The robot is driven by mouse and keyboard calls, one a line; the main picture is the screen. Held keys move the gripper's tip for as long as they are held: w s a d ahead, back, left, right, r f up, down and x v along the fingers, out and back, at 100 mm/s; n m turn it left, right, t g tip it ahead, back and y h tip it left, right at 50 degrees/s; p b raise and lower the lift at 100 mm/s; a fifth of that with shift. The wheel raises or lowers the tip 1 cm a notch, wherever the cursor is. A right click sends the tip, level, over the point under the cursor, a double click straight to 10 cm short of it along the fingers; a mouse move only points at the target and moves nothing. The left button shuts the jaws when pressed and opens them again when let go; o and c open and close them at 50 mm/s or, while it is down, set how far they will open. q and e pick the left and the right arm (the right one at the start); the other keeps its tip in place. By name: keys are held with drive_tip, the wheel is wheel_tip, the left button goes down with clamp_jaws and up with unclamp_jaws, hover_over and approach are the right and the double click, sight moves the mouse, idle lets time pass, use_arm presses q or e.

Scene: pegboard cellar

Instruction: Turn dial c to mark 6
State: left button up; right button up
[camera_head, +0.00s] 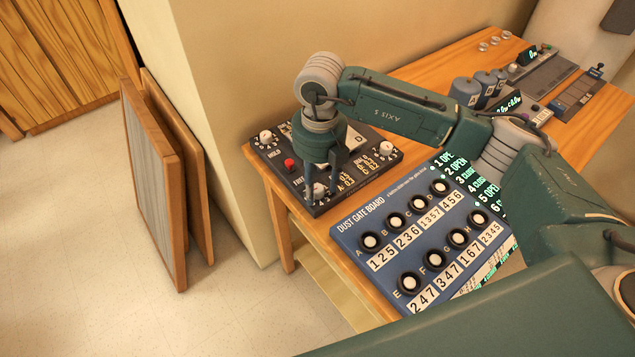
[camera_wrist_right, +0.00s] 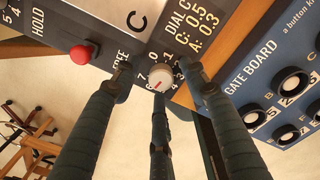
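Dial C is a white knob (camera_head: 319,190) at the near corner of a dark control panel (camera_head: 372,176). In the right wrist view the knob (camera_wrist_right: 162,83) has a red line and a ring of numbers, partly hidden. The red line slants toward the lower left; its exact mark is hard to tell. My right gripper (camera_head: 322,180) points down over the knob. In the wrist view its three fingers (camera_wrist_right: 157,88) stand spread around the knob with gaps, apparently not touching it. My left gripper is out of view.
The panel also has a red button (camera_head: 290,165) and other white knobs (camera_head: 265,137) (camera_head: 386,148). A blue dust gate board (camera_head: 345,236) with several round buttons lies close by. Framed boards (camera_head: 150,185) lean on the wall.

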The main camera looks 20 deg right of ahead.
sight(318, 187)
wheel_tip(318, 187, up, 12)
idle(0.6)
drive_tip(key=shift+d, duration=0.1)
